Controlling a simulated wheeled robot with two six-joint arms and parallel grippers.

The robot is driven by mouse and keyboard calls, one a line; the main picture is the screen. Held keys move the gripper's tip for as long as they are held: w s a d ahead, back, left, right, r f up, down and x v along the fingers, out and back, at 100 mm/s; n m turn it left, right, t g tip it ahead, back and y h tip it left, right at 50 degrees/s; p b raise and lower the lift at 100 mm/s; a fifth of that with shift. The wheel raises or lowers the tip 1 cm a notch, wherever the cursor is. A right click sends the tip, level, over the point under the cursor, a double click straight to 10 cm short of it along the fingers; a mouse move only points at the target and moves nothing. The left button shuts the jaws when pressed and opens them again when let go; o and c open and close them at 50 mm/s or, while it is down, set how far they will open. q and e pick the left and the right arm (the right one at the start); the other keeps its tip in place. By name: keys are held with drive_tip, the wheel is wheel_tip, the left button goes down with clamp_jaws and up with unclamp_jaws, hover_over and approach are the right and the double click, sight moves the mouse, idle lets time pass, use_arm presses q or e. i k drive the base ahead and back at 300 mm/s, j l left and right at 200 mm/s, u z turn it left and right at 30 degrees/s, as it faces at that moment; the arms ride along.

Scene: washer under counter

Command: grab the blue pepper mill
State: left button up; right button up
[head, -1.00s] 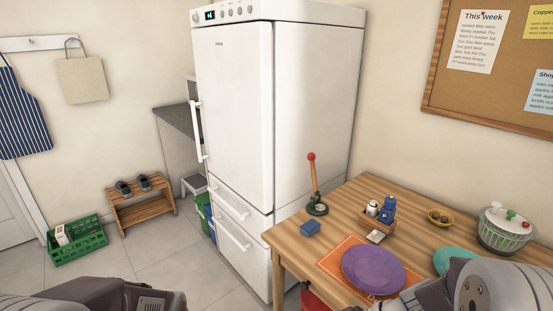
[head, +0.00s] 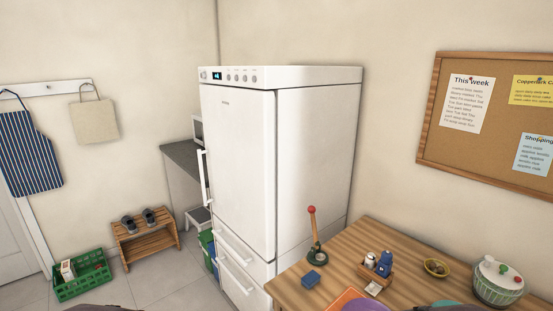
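A small blue mill-like bottle (head: 385,263), likely the blue pepper mill, stands upright in a small wooden caddy (head: 375,275) on the wooden table at the lower right. A white-bodied shaker (head: 370,260) with a dark top stands beside it in the caddy. The lower part of the blue one is hidden by the caddy wall. Neither of my grippers shows in the head view.
A tall white fridge (head: 240,165) stands left of the table.

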sight(382, 271)
drive_tip(key=i+j+z, duration=0.45)
drive_tip(key=z, duration=0.15)
drive_tip(key=i+j+z, duration=0.25)
drive_tip(key=j, duration=0.15)
drive_tip(key=i+j+z, duration=0.1)
drive_tip(key=j+z, duration=0.5)
drive_tip(key=j, duration=0.15)
drive_tip(key=i+j+z, duration=0.1)
drive_tip(key=j+z, duration=0.2)
drive_tip(key=j, duration=0.15)
